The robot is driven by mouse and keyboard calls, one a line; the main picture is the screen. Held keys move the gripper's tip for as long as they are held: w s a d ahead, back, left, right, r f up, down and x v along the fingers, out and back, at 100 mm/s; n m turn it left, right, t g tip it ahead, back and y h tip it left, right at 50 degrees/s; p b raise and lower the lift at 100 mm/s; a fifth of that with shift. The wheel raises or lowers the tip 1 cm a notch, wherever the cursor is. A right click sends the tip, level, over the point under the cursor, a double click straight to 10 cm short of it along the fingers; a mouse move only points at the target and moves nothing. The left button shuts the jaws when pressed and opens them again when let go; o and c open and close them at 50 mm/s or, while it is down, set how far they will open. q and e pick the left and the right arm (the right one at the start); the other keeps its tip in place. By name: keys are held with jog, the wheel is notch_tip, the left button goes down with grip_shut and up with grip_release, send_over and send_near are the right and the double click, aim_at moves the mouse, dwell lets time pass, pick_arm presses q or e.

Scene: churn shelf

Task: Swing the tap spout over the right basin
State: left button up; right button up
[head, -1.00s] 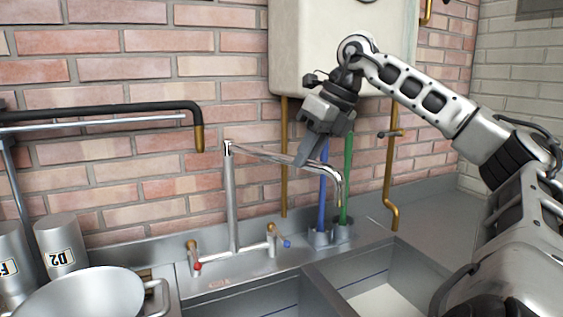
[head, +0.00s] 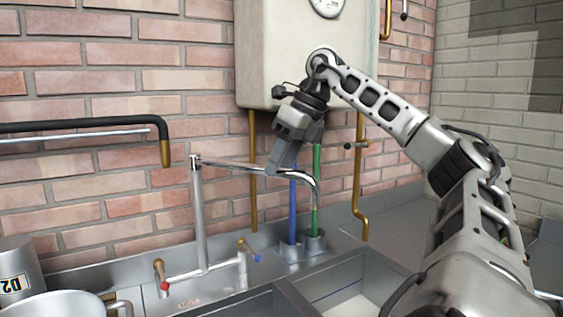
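The chrome tap (head: 199,220) stands upright behind the basins. Its long spout (head: 235,165) reaches from the post top to the right and ends in a downturned outlet (head: 316,198). In the picture the outlet is right of the basin divider (head: 290,296) and above the back of the right basin (head: 350,290); its exact overhang cannot be told. My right gripper (head: 276,160) points down at the spout's middle, its finger overlapping the tube. Contact and finger opening cannot be told. The left basin (head: 245,306) is partly cut off. My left gripper is not in view.
A blue handle (head: 293,205) and a green handle (head: 316,165) stand in holders behind the spout. A white wall box (head: 300,55) hangs above. Brass pipes (head: 359,190) run down the wall. A black-and-brass pipe (head: 90,126) and metal pots (head: 50,303) are at left.

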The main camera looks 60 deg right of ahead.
jog(key=shift+r, duration=0.1)
pick_arm(q)
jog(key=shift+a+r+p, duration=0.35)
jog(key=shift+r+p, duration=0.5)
jog(key=shift+p, duration=1.15)
pick_arm(e)
jog(key=v, duration=1.5)
jog(key=shift+s+d+r, duration=0.15)
jog(key=shift+s+r, duration=0.05)
jog(key=shift+r, duration=0.1)
